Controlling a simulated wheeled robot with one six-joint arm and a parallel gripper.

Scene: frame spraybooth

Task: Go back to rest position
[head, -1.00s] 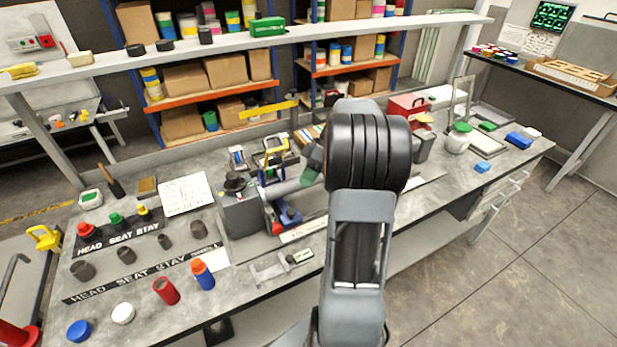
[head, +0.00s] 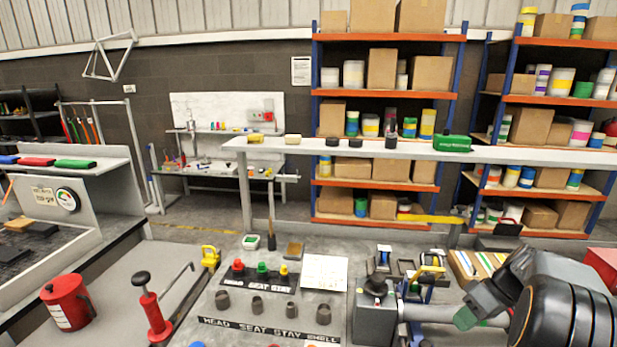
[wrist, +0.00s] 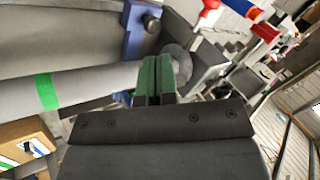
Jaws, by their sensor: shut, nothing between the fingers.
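My gripper (head: 464,318) is at the lower right of the head view, with its green-padded fingers pointing down and left toward the bench fixture. In the wrist view my gripper (wrist: 153,75) has its two green fingers together, with nothing seen between them. A grey tube (head: 425,313) runs from a dark grey block (head: 376,320) toward the fingertips. In the wrist view a grey tube with a green band (wrist: 75,88) lies to the left of the fingers. Whether the fingers touch anything is hard to tell.
A white shelf (head: 350,152) spans above the back of the bench. The bench holds a labelled rack with coloured caps (head: 262,270) and a yellow-handled tool (head: 430,268). A red can (head: 68,302) stands at the left. Stocked racks (head: 385,110) stand behind.

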